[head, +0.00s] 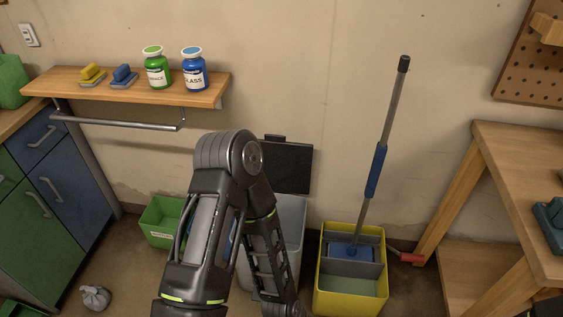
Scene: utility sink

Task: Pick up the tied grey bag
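The tied grey bag (95,298) is small and crumpled, with a knotted top. It sits on the brown floor at the lower left, in front of the blue and green cabinet. Nothing touches it from above. One of my arms rises from the bottom edge, bends at an elbow in the middle and runs back down out of the picture. Its gripper lies below the frame. My other gripper is not visible either.
A green bin (163,222) stands by the wall, and a grey bin (291,222) with a raised dark lid is partly behind my arm. A yellow mop bucket (325,281) stands right of it. Bare floor lies right of the bag. A wooden shelf (140,88) hangs above.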

